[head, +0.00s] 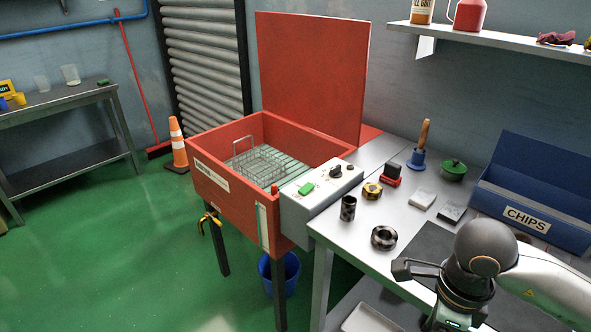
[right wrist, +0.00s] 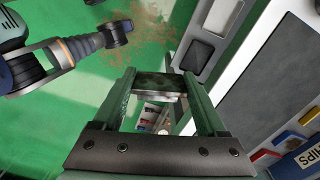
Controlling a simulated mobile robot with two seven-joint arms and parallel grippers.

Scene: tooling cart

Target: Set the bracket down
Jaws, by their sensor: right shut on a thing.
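My right gripper (right wrist: 163,88) is shut on a dark grey, worn metal piece, taken as the bracket (right wrist: 160,80). The piece spans the gap between the two green fingers at their tips in the right wrist view. The green floor and a pale edge show beyond it. In the head view my right arm comes in from the lower right over the front of the bench; the bracket cannot be made out there. My left gripper cannot be made out in either view.
A dark mat (head: 428,255) lies on the grey bench (head: 345,235), partly behind my arm. A black ring (head: 384,237), a dark cylinder (head: 348,208) and a blue CHIPS bin (head: 530,205) stand near it. An open red washer (head: 215,180) with a wire basket (head: 258,165) adjoins the bench.

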